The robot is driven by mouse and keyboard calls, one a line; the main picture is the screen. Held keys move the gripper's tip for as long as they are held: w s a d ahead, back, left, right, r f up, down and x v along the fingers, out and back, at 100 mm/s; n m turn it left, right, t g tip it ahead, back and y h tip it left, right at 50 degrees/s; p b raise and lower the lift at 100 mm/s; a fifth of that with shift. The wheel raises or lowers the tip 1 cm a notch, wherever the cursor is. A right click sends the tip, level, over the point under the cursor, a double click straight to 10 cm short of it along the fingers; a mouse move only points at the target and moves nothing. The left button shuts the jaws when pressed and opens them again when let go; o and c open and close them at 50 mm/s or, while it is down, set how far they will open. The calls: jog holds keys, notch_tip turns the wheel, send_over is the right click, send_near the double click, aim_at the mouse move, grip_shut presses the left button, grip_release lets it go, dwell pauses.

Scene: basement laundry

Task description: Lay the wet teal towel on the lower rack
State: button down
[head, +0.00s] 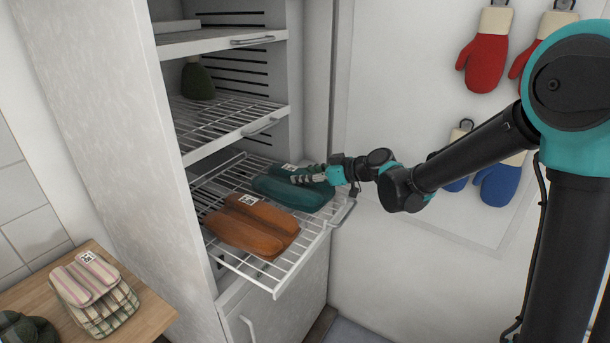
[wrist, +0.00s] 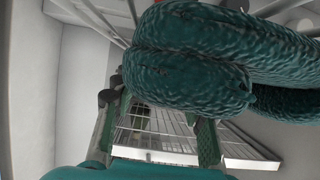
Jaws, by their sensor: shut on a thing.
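The folded teal towel (head: 292,190) is at the back right of the pulled-out lower rack (head: 244,276). A small label shows on it. My gripper (head: 308,176) is shut on the towel. In the wrist view, the teal towel (wrist: 215,65) fills the top, with a finger (wrist: 207,142) on the right and the wire rack (wrist: 160,122) beyond. I cannot tell whether the towel's underside rests on the wires. A folded orange towel (head: 252,224) lies on the same rack, to the left and front of the teal one.
A middle wire rack (head: 232,113) above holds a dark green item (head: 197,82). Red mitts (head: 487,55) and blue mitts (head: 497,180) hang on the right wall. Folded striped cloths (head: 95,292) lie on a wooden top (head: 150,312) at lower left. The lower rack's front is bare.

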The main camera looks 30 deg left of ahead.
jog(key=c, duration=0.9)
grip_release()
jog(key=shift+f, duration=0.1)
jog(key=shift+o, duration=0.2)
jog(key=shift+d+r, duration=0.25)
jog(key=shift+d, duration=0.05)
jog(key=v, duration=1.1)
jog(key=shift+d, duration=0.2)
